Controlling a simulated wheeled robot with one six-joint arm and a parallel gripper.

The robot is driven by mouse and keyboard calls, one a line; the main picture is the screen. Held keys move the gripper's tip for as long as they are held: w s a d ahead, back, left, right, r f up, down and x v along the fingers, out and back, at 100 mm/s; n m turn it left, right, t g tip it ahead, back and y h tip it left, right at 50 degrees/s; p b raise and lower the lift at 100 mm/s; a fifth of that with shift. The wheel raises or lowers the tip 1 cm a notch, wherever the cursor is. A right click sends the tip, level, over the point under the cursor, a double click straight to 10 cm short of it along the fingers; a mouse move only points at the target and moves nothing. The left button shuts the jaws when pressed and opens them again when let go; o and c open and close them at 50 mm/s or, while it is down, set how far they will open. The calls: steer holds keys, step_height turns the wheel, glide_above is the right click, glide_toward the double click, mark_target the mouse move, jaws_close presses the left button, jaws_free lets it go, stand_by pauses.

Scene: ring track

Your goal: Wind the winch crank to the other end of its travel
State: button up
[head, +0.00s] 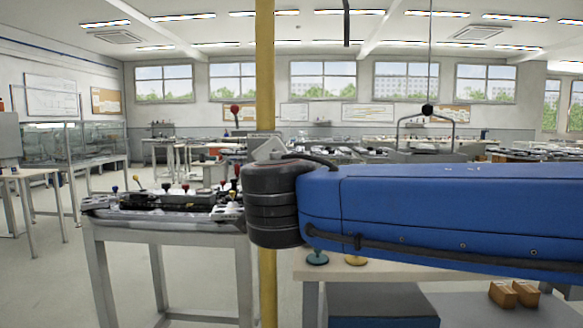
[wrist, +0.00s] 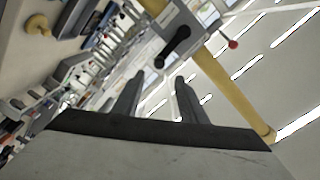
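The winch is a grey box on a yellow post (head: 265,60). In the wrist view the winch box (wrist: 187,28) shows in front of my fingers, tilted in the picture. A short black arm (wrist: 173,47) with rounded ends lies across its face, and a red ball knob (wrist: 232,44) stands out on its right side. Which of these is the crank is not clear. My gripper (wrist: 157,97) is open and empty, its two dark fingers apart and short of the box. In the head view my blue arm hides part of the winch and post.
A table (head: 165,226) with several coloured-knob levers stands left of the post. A bench (head: 285,268) with a green and a yellow knob is below my arm. Small brown boxes (head: 527,293) sit at lower right. A black ball (head: 428,110) hangs on a wire.

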steer(key=shift+s+a, duration=0.1)
steer(key=shift+s, duration=0.85)
